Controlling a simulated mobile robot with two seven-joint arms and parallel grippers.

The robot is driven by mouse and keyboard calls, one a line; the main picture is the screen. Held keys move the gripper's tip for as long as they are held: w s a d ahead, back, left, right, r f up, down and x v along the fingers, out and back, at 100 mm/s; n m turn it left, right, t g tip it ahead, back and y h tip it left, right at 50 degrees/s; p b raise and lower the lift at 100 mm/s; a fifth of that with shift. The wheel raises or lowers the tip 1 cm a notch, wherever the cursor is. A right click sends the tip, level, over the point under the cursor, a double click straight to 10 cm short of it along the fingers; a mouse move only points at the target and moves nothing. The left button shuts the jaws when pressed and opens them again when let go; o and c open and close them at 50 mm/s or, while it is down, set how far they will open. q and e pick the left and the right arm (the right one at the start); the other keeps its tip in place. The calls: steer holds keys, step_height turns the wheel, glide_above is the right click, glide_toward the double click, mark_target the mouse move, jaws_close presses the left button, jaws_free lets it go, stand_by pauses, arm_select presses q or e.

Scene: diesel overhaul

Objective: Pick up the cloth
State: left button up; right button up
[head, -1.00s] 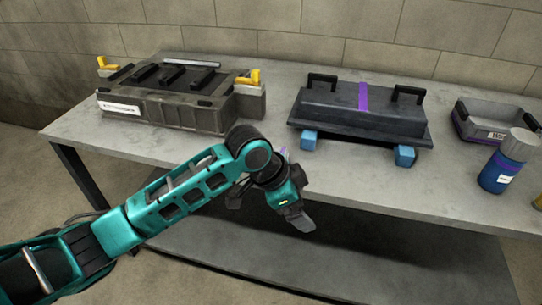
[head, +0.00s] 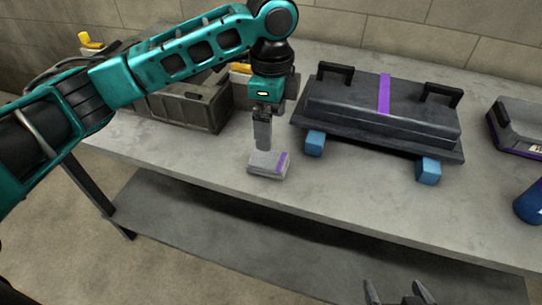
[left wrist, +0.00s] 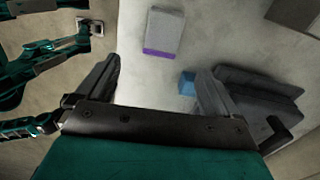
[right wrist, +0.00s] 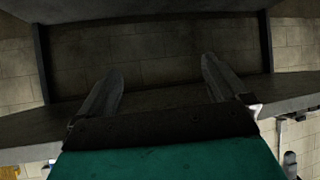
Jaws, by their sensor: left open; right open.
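The cloth (head: 264,163) is a small folded grey-white pad with a purple stripe at its right end. It lies flat on the workbench near the front edge. In the left wrist view the cloth (left wrist: 165,30) shows beyond the fingertips, with its purple edge nearest. My left gripper (head: 262,146) points down just behind and above the cloth; its jaws (left wrist: 158,80) are open and empty. My right gripper (head: 402,292) shows only its fingertips at the bottom of the head view, in front of the bench. Its jaws (right wrist: 162,75) are open with nothing between them.
A dark cover with two handles and a purple band (head: 384,105) stands on blue blocks (head: 314,144) right of the cloth. A grey bin (head: 515,125) and blue bottle (head: 531,203) are at right. The bench front (head: 350,205) is clear.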

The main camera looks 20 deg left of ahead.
arm_select(q)
glide_above(268, 159)
steer(key=f, duration=0.5)
steer(key=shift+s+d+f+b, duration=0.1)
steer(key=shift+s+d+b, duration=0.1)
steer(key=shift+d+b, duration=0.15)
steer(key=f, duration=0.3)
steer(key=f+b, duration=0.1)
steer(key=f, duration=0.1)
steer(key=shift+w+a, duration=0.2)
steer(key=shift+a, duration=0.15)
steer(key=shift+f, duration=0.2)
steer(key=shift+c, duration=0.3)
steer(key=c, duration=1.1)
steer(key=shift+r, duration=0.1)
step_height(268, 159, up, 20)
steer(key=p, duration=0.3)
